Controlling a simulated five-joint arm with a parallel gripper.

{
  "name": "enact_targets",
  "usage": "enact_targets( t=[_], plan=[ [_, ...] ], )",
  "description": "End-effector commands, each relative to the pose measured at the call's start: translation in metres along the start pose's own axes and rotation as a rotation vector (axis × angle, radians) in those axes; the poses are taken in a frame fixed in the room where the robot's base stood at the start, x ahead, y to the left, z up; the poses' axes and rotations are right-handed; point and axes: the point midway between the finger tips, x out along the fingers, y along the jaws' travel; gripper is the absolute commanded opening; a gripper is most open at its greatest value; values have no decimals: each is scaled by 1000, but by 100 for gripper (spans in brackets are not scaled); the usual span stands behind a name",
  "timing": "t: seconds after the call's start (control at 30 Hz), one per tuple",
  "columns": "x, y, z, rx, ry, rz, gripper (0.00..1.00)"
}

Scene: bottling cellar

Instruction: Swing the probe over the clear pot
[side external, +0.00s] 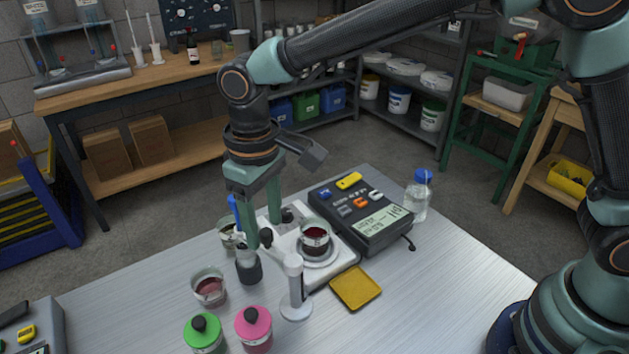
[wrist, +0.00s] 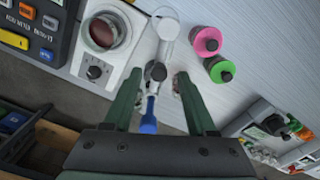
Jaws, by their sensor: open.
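My gripper (side external: 261,234) points down over the bench with its two green fingers apart. In the wrist view its fingers (wrist: 158,85) stand either side of a dark knob (wrist: 157,72) and a blue-topped probe (wrist: 150,118), with gaps visible. The probe's blue top (side external: 234,212) also shows in the side view. A white post (side external: 293,285) stands in front of the stirrer. A glass pot with pale contents (side external: 226,238) is partly hidden behind the gripper. A pot of dark red liquid (side external: 315,238) sits on the white stirrer (side external: 341,262).
A meter with a display (side external: 365,215) stands behind the stirrer, beside a blue-capped bottle (side external: 418,195). A yellow tray (side external: 355,288) lies right of the post. Green-lidded (side external: 203,333) and pink-lidded (side external: 254,327) pots stand in front. The bench's right side is clear.

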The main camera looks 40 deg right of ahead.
Motion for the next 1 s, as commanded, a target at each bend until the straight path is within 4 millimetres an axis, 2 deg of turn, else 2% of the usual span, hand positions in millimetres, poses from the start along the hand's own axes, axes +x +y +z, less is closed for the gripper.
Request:
enact_targets(
  t=[0.3, 0.5, 0.7, 1.0],
  plan=[
    [-62, 0, -1, -1, 7, -1, 57],
    [-96, -1, -1, -1, 5, -1, 57],
    [-110, -1, 0, -1, 3, -1, 57],
    [-112, 0, 0, -1, 2, 0, 57]
  ],
)
